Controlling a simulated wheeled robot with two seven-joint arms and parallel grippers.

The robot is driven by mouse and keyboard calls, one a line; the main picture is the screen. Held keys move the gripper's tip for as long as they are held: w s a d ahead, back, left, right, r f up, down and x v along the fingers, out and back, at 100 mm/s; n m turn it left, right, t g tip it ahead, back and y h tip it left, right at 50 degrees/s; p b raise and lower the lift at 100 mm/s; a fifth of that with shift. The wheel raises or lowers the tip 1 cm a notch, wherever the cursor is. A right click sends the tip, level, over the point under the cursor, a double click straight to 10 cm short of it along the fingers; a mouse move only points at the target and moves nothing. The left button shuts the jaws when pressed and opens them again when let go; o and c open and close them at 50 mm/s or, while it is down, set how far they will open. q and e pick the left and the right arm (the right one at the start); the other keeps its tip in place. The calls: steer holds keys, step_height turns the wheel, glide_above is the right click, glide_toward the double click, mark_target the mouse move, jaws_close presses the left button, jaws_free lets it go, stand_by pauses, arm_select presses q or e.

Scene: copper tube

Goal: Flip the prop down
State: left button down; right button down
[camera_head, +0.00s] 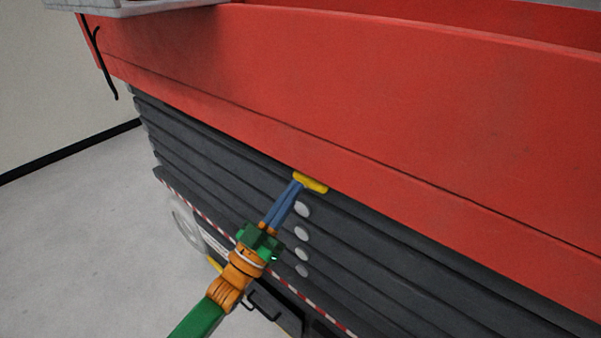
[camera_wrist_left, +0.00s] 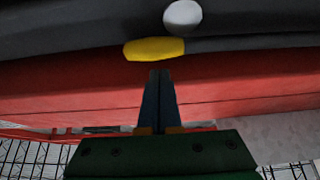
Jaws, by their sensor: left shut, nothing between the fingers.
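A small yellow piece (camera_head: 311,183) sits at the top of the dark slatted panel, just under the lower edge of the red body; I cannot tell if it is the prop. It also shows in the left wrist view (camera_wrist_left: 155,49), close above the fingertips. My left gripper (camera_head: 298,180) has blue fingers, shut and empty, with their tips at the yellow piece. In the left wrist view (camera_wrist_left: 160,72) the tips end just below it; I cannot tell whether they touch. My right gripper is in neither view.
The large red body (camera_head: 380,80) overhangs the dark ribbed panel (camera_head: 390,240). Several pale round knobs (camera_head: 302,233) run down the panel below the yellow piece. A red-and-white striped edge (camera_head: 240,240) lies lower. Open grey floor (camera_head: 80,240) is at left.

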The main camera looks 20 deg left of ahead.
mark_target(301, 180)
arm_select(q)
steer(key=shift+p+x, duration=0.3)
steer(key=shift+x, duration=1.4)
steer(key=shift+f, duration=0.15)
